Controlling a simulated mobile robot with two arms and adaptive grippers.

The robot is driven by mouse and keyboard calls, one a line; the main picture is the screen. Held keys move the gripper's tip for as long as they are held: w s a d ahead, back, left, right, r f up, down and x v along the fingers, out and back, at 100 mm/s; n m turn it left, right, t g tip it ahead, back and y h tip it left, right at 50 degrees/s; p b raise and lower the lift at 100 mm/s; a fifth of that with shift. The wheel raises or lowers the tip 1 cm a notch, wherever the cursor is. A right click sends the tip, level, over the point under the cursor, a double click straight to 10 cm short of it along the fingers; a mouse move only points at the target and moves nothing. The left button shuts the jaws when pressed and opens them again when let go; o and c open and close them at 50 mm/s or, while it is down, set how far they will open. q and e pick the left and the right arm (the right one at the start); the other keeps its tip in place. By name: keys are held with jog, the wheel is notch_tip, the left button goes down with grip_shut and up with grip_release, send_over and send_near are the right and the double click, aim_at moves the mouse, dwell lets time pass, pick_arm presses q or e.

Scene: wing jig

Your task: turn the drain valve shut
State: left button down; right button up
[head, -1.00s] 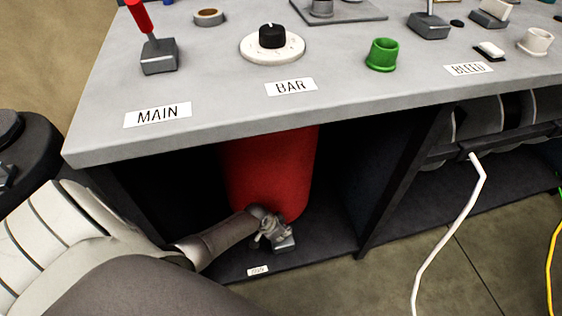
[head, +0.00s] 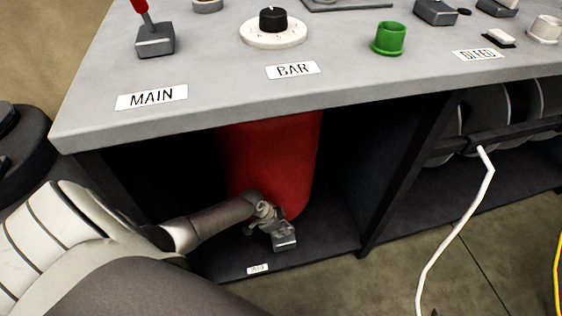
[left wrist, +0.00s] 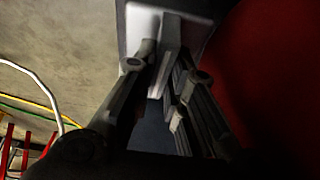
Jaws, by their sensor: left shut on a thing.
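The drain valve (head: 285,243) is a small grey block low in the open bay under the bench, in front of the base of a red tank (head: 272,160). My left gripper (head: 274,228) reaches in from the left and is at the valve. In the left wrist view, my left gripper (left wrist: 160,85) has its two fingers either side of a flat grey lever (left wrist: 170,45), shut on it. The pale valve body (left wrist: 138,22) shows just beyond the fingertips. The fingers hide part of the lever, so its exact angle is hard to tell. My right gripper is not in view.
The bench top (head: 215,100) overhangs the bay, and a dark divider (head: 405,180) stands to the right. A small white label (head: 257,268) is on the bay floor's front edge. A white hose (head: 455,230) hangs from the reels at right.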

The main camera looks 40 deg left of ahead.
pick_arm(q)
jog(key=shift+w, duration=0.1)
jog(key=c, duration=1.5)
grip_release()
jog(key=shift+o, duration=0.2)
